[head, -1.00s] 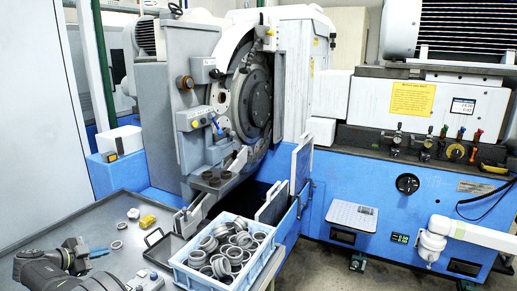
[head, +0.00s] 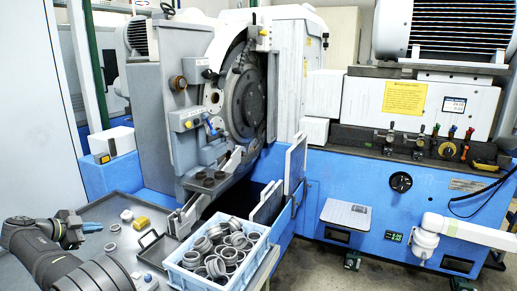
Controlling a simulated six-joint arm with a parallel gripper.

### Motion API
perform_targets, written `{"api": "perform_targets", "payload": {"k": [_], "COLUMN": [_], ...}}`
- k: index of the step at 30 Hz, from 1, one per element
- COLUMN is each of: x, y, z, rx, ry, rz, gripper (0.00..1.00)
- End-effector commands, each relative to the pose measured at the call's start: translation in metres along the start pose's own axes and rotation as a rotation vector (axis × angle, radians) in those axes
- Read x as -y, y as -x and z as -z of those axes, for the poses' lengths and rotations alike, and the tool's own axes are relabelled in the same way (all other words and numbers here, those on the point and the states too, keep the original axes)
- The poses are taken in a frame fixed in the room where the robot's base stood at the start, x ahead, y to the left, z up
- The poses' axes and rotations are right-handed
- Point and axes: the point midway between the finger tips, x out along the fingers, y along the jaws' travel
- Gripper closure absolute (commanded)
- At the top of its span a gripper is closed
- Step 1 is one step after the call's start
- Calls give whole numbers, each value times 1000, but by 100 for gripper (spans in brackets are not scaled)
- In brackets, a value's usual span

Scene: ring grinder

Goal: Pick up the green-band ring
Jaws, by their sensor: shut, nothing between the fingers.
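Several grey rings fill the blue crate (head: 172,272), heaped in a loose pile (head: 222,250). Loose rings also lie on the grey table, one near the back (head: 127,215), one in the middle (head: 115,228) and one nearer the front (head: 110,247). I cannot make out a green band on any ring at this size.
The blue and grey grinder (head: 250,110) stands behind.

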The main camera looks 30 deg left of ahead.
Motion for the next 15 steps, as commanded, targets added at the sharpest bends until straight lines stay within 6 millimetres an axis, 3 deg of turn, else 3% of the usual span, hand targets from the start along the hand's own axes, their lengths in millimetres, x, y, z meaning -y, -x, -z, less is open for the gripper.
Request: {"api": "perform_targets", "payload": {"k": [8,15], "x": [0,0], "y": [2,2], "z": [-1,-1], "rx": [-1,-1], "ry": [-2,-2], "rz": [2,2], "gripper": [98,51]}}
